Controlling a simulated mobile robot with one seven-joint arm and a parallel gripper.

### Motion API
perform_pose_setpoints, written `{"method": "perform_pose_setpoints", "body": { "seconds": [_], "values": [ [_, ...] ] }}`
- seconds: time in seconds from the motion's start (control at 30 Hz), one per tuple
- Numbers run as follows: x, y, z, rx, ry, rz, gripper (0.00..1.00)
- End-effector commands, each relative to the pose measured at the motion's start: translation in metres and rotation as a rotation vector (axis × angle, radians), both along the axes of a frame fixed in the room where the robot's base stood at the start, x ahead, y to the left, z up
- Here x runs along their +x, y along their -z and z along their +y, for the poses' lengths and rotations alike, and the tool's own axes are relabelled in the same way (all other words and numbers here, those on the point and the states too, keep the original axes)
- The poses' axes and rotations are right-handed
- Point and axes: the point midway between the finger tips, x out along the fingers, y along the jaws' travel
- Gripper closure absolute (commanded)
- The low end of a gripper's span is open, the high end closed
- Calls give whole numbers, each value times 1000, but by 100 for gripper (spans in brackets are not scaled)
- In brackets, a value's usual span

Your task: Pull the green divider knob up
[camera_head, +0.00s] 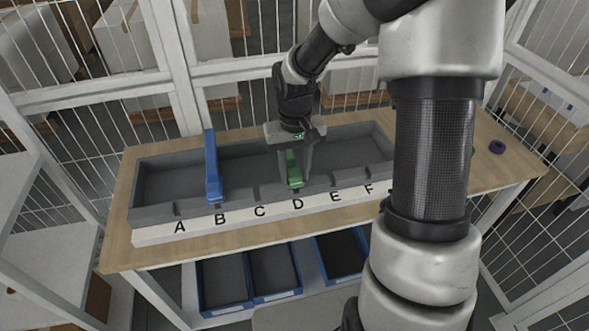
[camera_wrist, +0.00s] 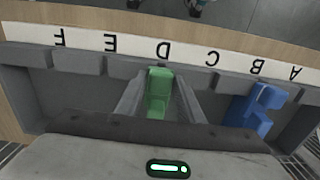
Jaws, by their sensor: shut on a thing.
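The green divider (camera_head: 294,170) stands in the grey trough at the slot marked D. It also shows in the wrist view (camera_wrist: 159,92), between my two fingers. My gripper (camera_head: 295,182) points down over the trough with a finger on each side of the green divider, shut on its knob. In the wrist view my gripper (camera_wrist: 160,112) hides the divider's lower part in the picture. I cannot tell whether the divider is raised from its slot.
A blue divider (camera_head: 212,170) stands tall at slot B, left of my gripper. The grey trough (camera_head: 160,212) sits on a wooden table (camera_head: 118,262) behind a white lettered strip (camera_head: 262,211). Blue bins (camera_head: 250,275) stand below.

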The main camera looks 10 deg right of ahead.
Motion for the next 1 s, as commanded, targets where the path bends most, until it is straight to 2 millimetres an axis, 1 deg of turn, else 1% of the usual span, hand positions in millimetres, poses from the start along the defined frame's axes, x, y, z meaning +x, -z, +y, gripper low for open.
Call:
{"method": "perform_pose_setpoints", "body": {
  "seconds": [0.03,0.1,0.13,0.47,0.93,0.97,1.0],
  "values": [
    [3,-7,0,-1,0,-9,80],
    [3,-9,0,-1,0,-10,80],
    [3,-10,0,-1,0,-10,87],
    [3,-18,0,0,0,-8,86],
    [2,-17,0,0,0,-6,86],
    [2,-17,0,0,0,-6,70],
    [2,-17,0,0,0,-6,64]
  ]
}}
